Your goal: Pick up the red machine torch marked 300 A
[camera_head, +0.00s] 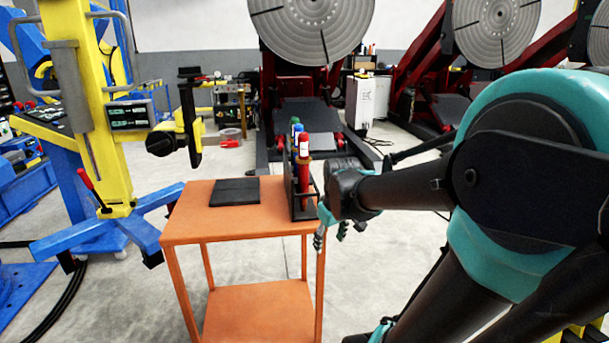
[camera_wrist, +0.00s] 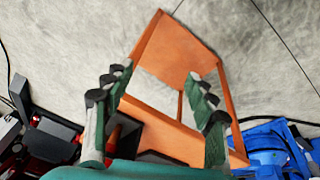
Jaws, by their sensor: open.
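A red torch (camera_head: 303,172) stands upright in a dark rack (camera_head: 291,190) at the right edge of the orange table, in the head view. Any marking on it is too small to read. A green-topped and a blue-topped torch stand behind it in the same rack. My gripper (camera_head: 331,232) hangs just right of the rack, fingers pointing down near the table's right edge, apart from the torch. In the wrist view my gripper (camera_wrist: 160,80) is open and empty, with the orange table between and beyond its fingers. A dark shape behind the left finger cannot be made out clearly.
The orange table (camera_head: 190,225) has a lower shelf and a black pad (camera_head: 234,191) left of the rack. A yellow and blue column machine (camera_head: 95,120) stands at left. Positioners with round plates (camera_head: 310,25) stand behind. Grey floor is open to the table's left front.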

